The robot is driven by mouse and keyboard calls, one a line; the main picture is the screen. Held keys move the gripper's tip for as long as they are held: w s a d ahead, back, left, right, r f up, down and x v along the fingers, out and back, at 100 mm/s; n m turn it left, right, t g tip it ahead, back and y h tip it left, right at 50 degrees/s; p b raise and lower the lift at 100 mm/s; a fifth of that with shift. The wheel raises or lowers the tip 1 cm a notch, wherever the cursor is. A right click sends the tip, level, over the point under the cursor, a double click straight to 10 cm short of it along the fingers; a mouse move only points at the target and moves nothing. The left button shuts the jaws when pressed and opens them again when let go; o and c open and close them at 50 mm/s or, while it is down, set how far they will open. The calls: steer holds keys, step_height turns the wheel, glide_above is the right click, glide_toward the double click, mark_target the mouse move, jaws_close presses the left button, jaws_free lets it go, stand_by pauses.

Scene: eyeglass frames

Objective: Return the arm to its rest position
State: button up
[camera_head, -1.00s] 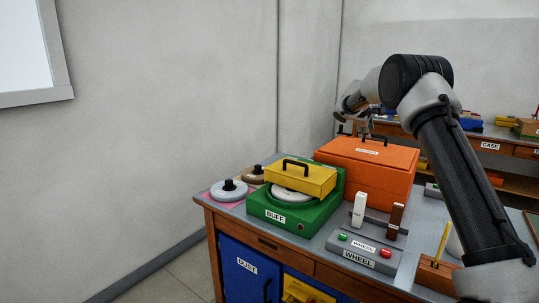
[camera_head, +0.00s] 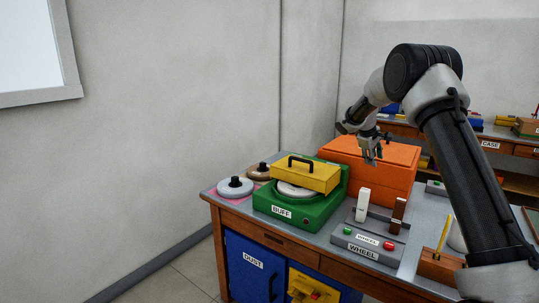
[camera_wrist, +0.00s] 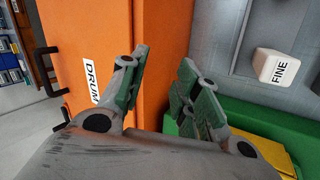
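My gripper (camera_head: 372,156) hangs fingers down from my bent arm, in front of the orange box (camera_head: 367,165) in the head view. In the wrist view my gripper (camera_wrist: 164,60) shows its two green-padded fingers apart, with nothing between them. The orange box (camera_wrist: 75,50), labelled DRUM, lies beneath and beside the fingers there. I cannot tell how far the fingertips are from it.
A green BUFF unit (camera_head: 283,208) with a yellow handled cover (camera_head: 313,177) stands left of the orange box. The grey WHEEL unit (camera_head: 372,237), with a white and a brown upright piece, is in front. A small FINE block (camera_wrist: 277,66) shows in the wrist view.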

steer(key=s+a+r+m+y, duration=0.1)
steer(key=s+r, duration=0.3)
steer(key=s, duration=1.4)
steer(key=s+a+r+m+y, duration=0.2)
steer(key=s+r+m, duration=0.2)
steer(key=s, duration=1.5)
steer(key=s+a+r+m+y, duration=0.2)
steer(key=s+r, duration=0.1)
steer(key=s, duration=1.5)
steer(key=shift+s+r+m, duration=0.3)
steer(key=shift+s+r, duration=0.1)
